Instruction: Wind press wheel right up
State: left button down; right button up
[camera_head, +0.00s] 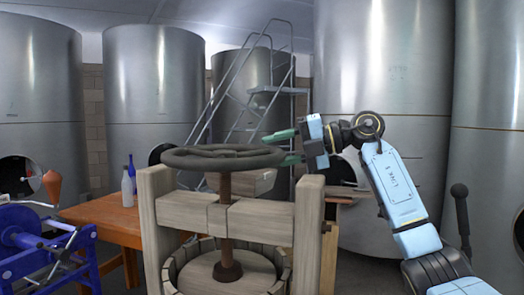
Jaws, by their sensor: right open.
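The dark press wheel (222,157) lies flat on top of a brown screw (225,220) that runs down through the wooden press frame (185,210). The screw's wide dark foot (228,271) sits low, over the round wooden lid inside the slatted basket (172,272). My right gripper (286,146) reaches in from the right with green fingers open at the right end of the wheel's rim. One finger is above rim height and the other near it; I cannot tell whether either touches. My left gripper is not in view.
An orange wooden table (100,212) with a white bottle (127,186) and a blue bottle (131,172) stands behind left. A blue machine (45,245) is at the lower left. Steel tanks (150,90) and a metal ladder (240,85) stand at the back.

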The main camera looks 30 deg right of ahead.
jog(key=x, duration=0.3)
jog(key=shift+w+a, duration=0.15)
jog(key=shift+a, duration=0.05)
jog(key=shift+c, duration=0.8)
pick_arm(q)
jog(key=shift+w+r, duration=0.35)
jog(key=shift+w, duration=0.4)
pick_arm(e)
grip_shut()
